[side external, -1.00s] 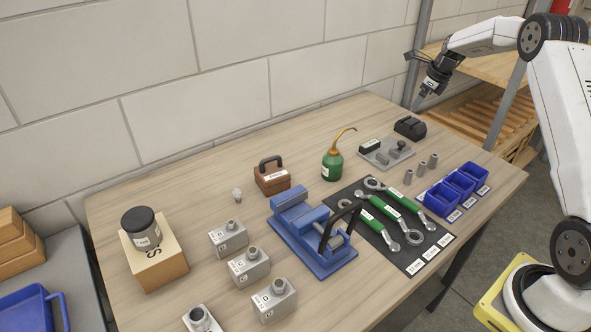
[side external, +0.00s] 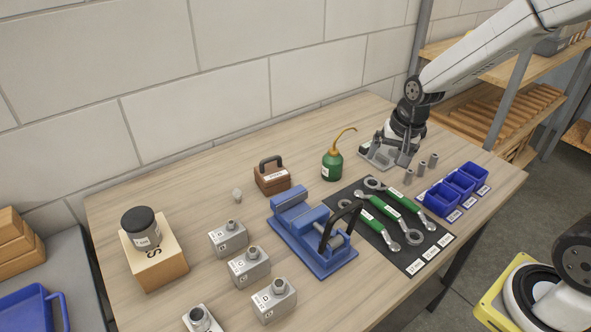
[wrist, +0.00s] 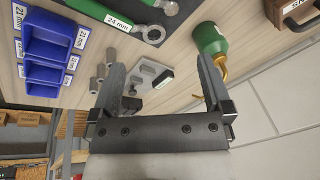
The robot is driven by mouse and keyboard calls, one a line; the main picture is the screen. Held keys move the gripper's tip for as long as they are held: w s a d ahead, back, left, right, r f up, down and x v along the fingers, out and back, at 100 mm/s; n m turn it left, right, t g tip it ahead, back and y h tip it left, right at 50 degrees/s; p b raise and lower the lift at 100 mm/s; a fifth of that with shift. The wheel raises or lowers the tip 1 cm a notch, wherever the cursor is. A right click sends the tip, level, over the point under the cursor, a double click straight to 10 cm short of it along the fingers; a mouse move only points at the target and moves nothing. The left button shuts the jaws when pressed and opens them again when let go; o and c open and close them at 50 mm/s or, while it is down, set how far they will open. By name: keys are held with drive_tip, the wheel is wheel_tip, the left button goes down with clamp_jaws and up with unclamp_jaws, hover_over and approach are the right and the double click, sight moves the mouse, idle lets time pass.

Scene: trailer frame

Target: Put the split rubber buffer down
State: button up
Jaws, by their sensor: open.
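My gripper (side external: 396,160) points down over the far right part of the bench, at the grey plate (side external: 367,153). In the wrist view its two fingers (wrist: 160,80) are wide apart, with nothing clamped between them. A dark object (wrist: 132,103), probably the split rubber buffer, shows partly above the gripper's bar, nearer the left finger. The bar cuts off the rest of it, so I cannot tell its full shape. In the side view my gripper and wrist cover the place behind the plate. The grey plate (wrist: 146,74) carries a labelled dark block (wrist: 163,79).
Several grey sleeves (side external: 421,168) stand right of the plate. Blue bins (side external: 461,184) are farther right. A green oil can (side external: 332,165) with a tall spout stands left. Wrenches lie on a black mat (side external: 416,266) in front. The wall runs close behind the bench.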

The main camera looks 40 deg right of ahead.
drive_tip(key=s+a+f+n, duration=0.2)
drive_tip(key=s+a+n, duration=0.4)
drive_tip(key=s+n, duration=0.2)
drive_tip(key=s, duration=0.2)
drive_tip(key=shift+s+a+n, duration=0.15)
drive_tip(key=shift+s+n, duration=0.15)
drive_tip(key=shift+n, duration=0.1)
idle(0.4)
